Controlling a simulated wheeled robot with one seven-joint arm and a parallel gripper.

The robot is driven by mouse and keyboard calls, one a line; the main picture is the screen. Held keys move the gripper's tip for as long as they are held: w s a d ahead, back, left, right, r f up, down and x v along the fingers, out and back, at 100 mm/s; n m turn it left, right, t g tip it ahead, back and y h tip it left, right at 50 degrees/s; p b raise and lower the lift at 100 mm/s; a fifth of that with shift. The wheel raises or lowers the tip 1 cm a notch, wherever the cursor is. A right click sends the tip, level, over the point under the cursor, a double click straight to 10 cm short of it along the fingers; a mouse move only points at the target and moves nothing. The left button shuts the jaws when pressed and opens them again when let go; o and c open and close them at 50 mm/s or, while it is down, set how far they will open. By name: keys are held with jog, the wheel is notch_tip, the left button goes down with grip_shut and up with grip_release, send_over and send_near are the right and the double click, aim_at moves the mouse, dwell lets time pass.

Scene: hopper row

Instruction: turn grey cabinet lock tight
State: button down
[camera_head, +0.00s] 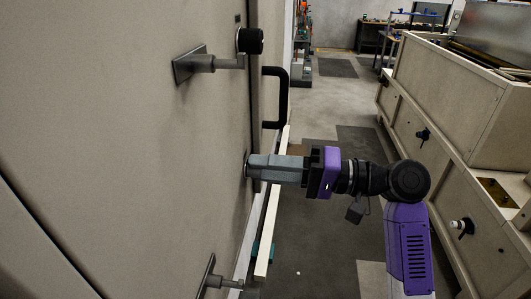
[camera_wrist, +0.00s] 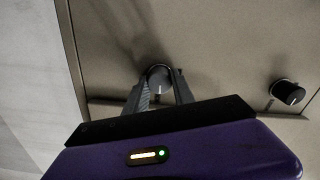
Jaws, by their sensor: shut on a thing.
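The lock knob (camera_wrist: 158,77), dark with a grey face and a light mark, sits on the grey-beige cabinet face (camera_wrist: 220,50) in the wrist view. My gripper (camera_wrist: 161,84) has a finger on each side of the knob and is shut on it. In the head view my gripper (camera_head: 252,167) reaches left to the cabinet panel (camera_head: 110,120), with its fingertips at the surface. The fingers hide the knob there. How far the lock is turned cannot be told.
A second black knob (camera_wrist: 288,92) is to the right in the wrist view. A grey lever with a black knob (camera_head: 250,40) and a black pull handle (camera_head: 281,97) stick out above my gripper. Another lever (camera_head: 218,281) is below. A beige machine (camera_head: 450,130) stands right, with open floor (camera_head: 330,105) beyond.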

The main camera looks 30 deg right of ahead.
jog(key=shift+d+r+m+p, duration=0.1)
jog(key=shift+r+m+p, duration=0.05)
jog(key=shift+m+p, duration=0.45)
jog(key=c, duration=1.1)
grip_release()
jog(key=shift+o, duration=0.2)
jog(key=b+v, duration=0.2)
jog(key=v, duration=0.5)
jog(key=shift+s+d, duration=0.25)
jog(key=shift+d, duration=0.05)
